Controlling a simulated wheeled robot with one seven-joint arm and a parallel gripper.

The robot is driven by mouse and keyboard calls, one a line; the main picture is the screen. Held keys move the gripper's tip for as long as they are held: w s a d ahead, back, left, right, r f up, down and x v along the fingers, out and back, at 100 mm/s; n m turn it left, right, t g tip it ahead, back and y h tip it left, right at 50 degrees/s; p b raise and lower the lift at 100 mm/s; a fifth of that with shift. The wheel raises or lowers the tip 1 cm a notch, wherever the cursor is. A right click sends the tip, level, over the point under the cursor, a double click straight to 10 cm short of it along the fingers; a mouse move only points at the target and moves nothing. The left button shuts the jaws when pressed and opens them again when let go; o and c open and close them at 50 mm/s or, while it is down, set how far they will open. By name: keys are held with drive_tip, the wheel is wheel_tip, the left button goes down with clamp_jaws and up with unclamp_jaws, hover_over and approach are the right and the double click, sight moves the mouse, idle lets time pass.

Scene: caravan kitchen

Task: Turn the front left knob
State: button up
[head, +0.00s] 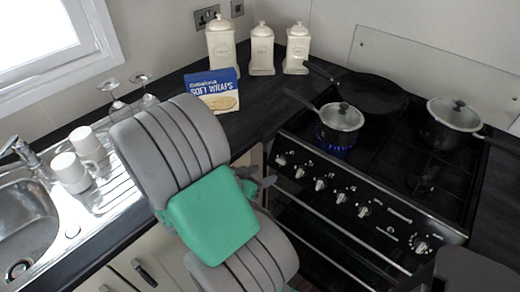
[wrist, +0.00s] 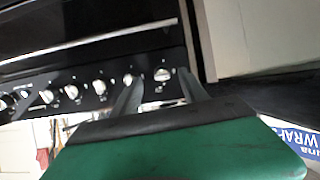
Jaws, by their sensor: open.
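A row of several silver knobs runs along the black cooker's front panel (head: 390,228). The leftmost knob (head: 281,159) appears in the wrist view as the rightmost knob (wrist: 163,75). The knob beside it (head: 299,173) also shows in the wrist view (wrist: 128,79). My gripper (head: 264,178) is open and empty in front of the panel's left end. In the wrist view, its two fingers (wrist: 159,82) point at the panel, with the end knob seen between their tips. I cannot tell whether either finger touches it. Which knob is called front left is not marked.
A small lidded saucepan (head: 340,117) sits over a lit blue flame (head: 337,147). A frying pan (head: 372,93) and another lidded pot (head: 452,118) are on the hob. The oven handle (head: 335,232) runs below the knobs. A blue wraps box (head: 212,90) stands on the counter.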

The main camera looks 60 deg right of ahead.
sight(280, 162)
drive_tip(key=shift+m+h, duration=0.3)
drive_tip(key=shift+h, duration=0.3)
drive_tip(key=x, duration=0.3)
drive_tip(key=r+x, duration=0.1)
drive_tip(key=x, duration=0.4)
drive_tip(key=shift+s+d+r+p, duration=0.1)
drive_tip(key=shift+d+r+p, duration=0.2)
drive_tip(key=shift+d, duration=0.35)
drive_tip(key=shift+c, duration=0.4)
clamp_jaws()
